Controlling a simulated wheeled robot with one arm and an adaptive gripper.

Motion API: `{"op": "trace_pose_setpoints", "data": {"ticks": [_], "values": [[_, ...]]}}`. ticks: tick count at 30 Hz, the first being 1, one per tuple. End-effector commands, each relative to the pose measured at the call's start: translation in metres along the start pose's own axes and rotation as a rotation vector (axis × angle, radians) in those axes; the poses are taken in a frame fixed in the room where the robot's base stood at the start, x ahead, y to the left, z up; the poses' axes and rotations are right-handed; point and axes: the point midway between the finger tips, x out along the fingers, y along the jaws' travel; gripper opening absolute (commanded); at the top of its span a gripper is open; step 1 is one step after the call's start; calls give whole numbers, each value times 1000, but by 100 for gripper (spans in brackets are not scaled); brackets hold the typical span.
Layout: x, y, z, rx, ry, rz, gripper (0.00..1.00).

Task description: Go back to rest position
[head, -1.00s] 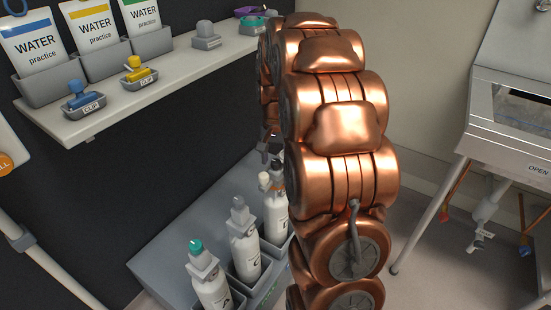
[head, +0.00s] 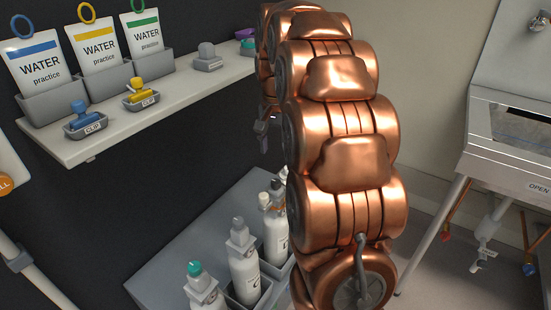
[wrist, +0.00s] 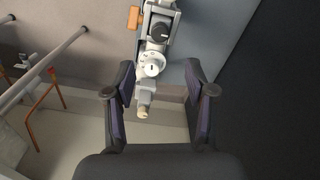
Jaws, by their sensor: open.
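My gripper (wrist: 160,97) shows in the wrist view with its two dark fingers spread apart. No object is held between them. Beyond the fingers is a grey fixture with a black knob, a round white dial (wrist: 151,66) and a cream tip; its distance from the fingers is hard to judge. In the head view my copper arm stands in the middle and hides most of the gripper. A small dark part at the arm's left edge may belong to it.
A wall shelf (head: 150,118) at left holds water pouches in bins and clips. Below, a grey rack (head: 165,268) holds several white bottles (head: 243,265), near the arm. A metal stand (head: 505,150) with a tray is at right. Some floor shows between arm and stand.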

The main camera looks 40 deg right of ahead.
Motion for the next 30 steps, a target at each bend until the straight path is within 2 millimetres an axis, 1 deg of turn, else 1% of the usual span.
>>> {"op": "trace_pose_setpoints", "data": {"ticks": [3,6,23,26,29,30], "values": [[-7,0,0,0,1,-1,55],[-9,0,0,0,0,0,55],[-10,0,1,-2,-1,0,55],[-9,-2,9,-22,-5,2,55],[-6,-4,29,-71,-18,9,55],[-5,-5,40,-99,-24,13,55]]}}
